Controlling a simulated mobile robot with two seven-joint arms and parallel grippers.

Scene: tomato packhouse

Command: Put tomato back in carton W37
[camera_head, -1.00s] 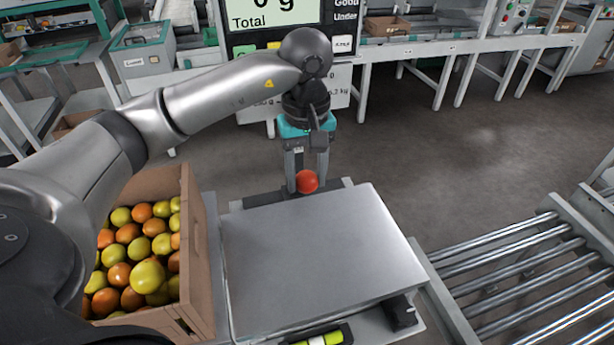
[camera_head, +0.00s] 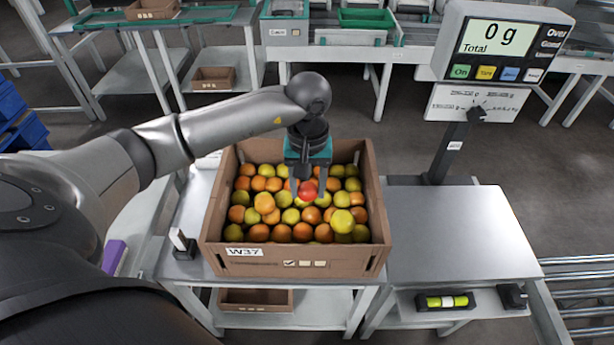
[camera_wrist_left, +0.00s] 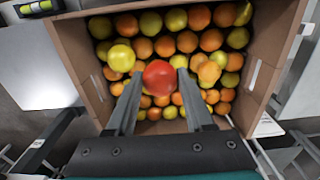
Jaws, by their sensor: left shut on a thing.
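My left gripper (camera_head: 307,186) is shut on a red tomato (camera_head: 307,194), over the middle of carton W37 (camera_head: 290,262). In the left wrist view the tomato (camera_wrist_left: 159,76) sits between the two fingertips, above the other fruit. The carton is brown, with a W37 label on its front, and is filled with orange, yellow and green tomatoes (camera_head: 283,233). I cannot tell exactly how far the held tomato is above those below it. My right gripper is not in view.
The carton stands on a grey bench. Right of it is a bare scale plate (camera_head: 455,230) with a display (camera_head: 500,42) reading 0 g. A black stamp-like object (camera_head: 182,243) stands left of the carton. A roller conveyor (camera_head: 585,290) is at the far right.

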